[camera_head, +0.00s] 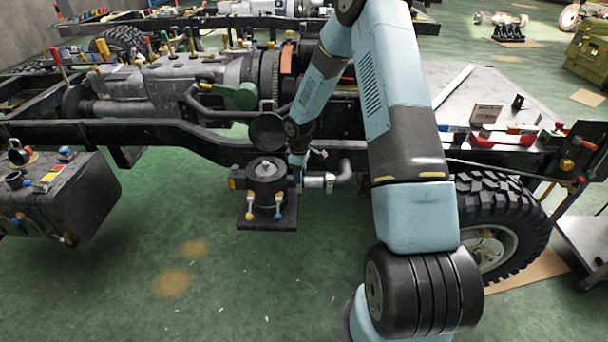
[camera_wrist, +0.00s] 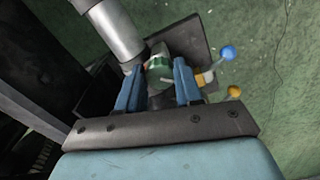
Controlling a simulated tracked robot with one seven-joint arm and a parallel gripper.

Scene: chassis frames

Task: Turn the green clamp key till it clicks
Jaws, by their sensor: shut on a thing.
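The green clamp key (camera_wrist: 158,70) shows in the wrist view between the two blue fingers of my gripper (camera_wrist: 158,80). The fingers are closed on its sides. Its lower part and whatever it is mounted on are largely hidden by the fingers. In the head view my gripper (camera_head: 297,180) points down at the right side of a dark round canister (camera_head: 265,172), close to a pipe joint. The key cannot be made out there.
A grey pipe (camera_wrist: 117,30) runs close beside the left finger. Levers with a blue knob (camera_wrist: 228,53) and a yellow knob (camera_wrist: 234,91) stick out at right. The black chassis rail (camera_head: 150,130) passes behind the canister. Green floor (camera_head: 210,290) in front is open.

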